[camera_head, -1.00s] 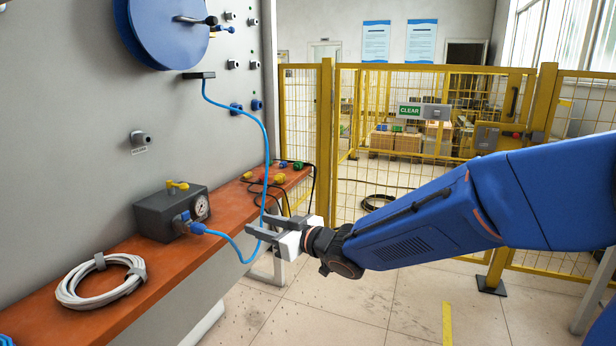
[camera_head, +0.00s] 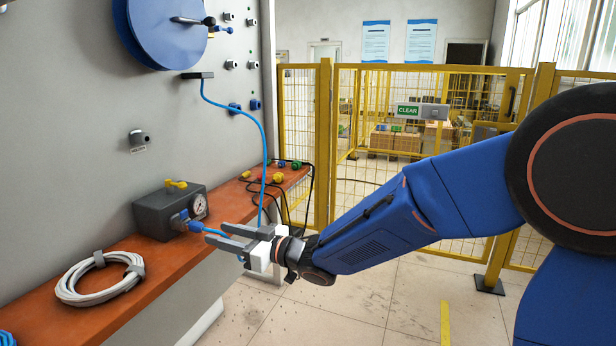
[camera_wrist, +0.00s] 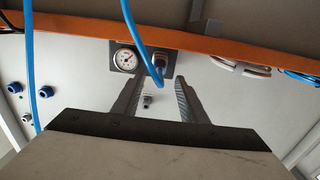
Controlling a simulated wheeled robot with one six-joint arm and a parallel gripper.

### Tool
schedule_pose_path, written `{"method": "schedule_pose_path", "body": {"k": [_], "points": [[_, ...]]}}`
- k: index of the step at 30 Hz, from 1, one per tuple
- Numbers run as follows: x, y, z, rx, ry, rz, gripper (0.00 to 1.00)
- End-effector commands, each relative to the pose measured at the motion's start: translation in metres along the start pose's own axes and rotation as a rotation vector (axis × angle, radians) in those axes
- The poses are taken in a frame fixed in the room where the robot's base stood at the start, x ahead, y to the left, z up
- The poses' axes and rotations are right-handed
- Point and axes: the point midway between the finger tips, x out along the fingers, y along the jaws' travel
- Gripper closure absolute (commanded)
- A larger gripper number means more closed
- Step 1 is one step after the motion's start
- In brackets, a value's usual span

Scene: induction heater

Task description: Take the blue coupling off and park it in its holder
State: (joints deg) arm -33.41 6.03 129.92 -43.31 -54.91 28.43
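The blue coupling (camera_head: 194,227) is on the hose end and is attached to the front of the grey box with a gauge (camera_head: 160,212), on the orange bench. It also shows in the wrist view (camera_wrist: 159,64), beyond my fingertips and roughly between them. My gripper (camera_head: 213,232) is open and empty, with its fingers pointing towards the coupling; both fingers show apart in the wrist view (camera_wrist: 157,84). I cannot tell the exact gap to the coupling. The holder (camera_head: 139,138) is a grey socket on the wall above the box, and it looks empty.
The blue hose (camera_head: 264,135) hangs from a wall outlet, loops past my gripper and runs to the coupling. A coiled white hose (camera_head: 100,280) lies on the orange bench (camera_head: 165,270). Coloured fittings and cables lie at its far end. A yellow fence (camera_head: 325,150) stands behind.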

Motion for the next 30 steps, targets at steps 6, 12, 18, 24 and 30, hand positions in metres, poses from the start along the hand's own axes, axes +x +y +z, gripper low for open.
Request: {"method": "schedule_pose_path", "body": {"k": [6, 12, 18, 24, 30], "points": [[0.025, -0.001, 0.001, 0.001, 0.000, -0.001, 0.61], [0.049, -0.001, 0.001, 0.002, -0.001, -0.001, 0.61], [0.069, 0.000, 0.001, 0.001, -0.002, 0.000, 0.61], [0.079, 0.000, 0.000, 0.001, 0.000, 0.000, 0.61], [0.081, 0.000, 0.001, 0.001, -0.001, 0.001, 0.61]]}}
